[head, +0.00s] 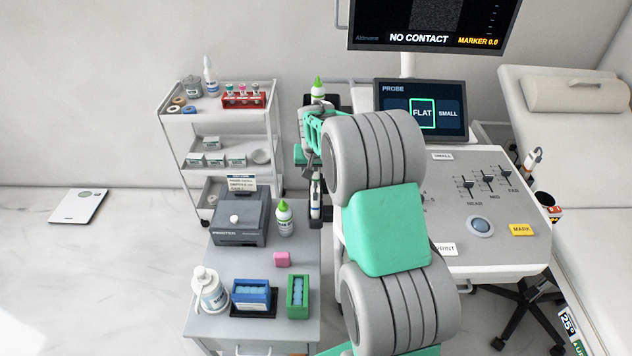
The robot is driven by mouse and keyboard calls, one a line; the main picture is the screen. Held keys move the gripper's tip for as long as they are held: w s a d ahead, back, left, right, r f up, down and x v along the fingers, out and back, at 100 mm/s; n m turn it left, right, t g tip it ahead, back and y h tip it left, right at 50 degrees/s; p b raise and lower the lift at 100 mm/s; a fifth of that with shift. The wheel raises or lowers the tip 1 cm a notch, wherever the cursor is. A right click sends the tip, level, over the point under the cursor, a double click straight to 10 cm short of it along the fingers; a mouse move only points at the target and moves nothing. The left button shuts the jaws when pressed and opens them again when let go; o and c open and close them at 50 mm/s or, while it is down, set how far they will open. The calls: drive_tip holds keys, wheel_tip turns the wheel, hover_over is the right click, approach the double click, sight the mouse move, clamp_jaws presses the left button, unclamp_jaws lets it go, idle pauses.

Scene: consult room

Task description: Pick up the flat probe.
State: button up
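A slim probe-like item (316,188), pale with a dark upper part, stands upright in a dark holder at the left side of the ultrasound console. I cannot tell for sure whether it is the flat probe. My gripper (312,150) is at the far end of my grey and green arm, just above this item and small in view. My arm hides part of it, so I cannot tell whether its fingers are open or touch the item. Another white probe (533,158) stands at the console's right side. The probe screen (423,112) has FLAT outlined in green.
A gel bottle (318,90) stands behind my gripper. The grey cart (200,322) at left holds a printer (240,220), another gel bottle (284,218) and boxes. A white trolley (190,130) stands behind it. The couch (590,235) is at right. My arm covers the console's left part.

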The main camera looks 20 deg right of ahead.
clamp_jaws()
idle(0.4)
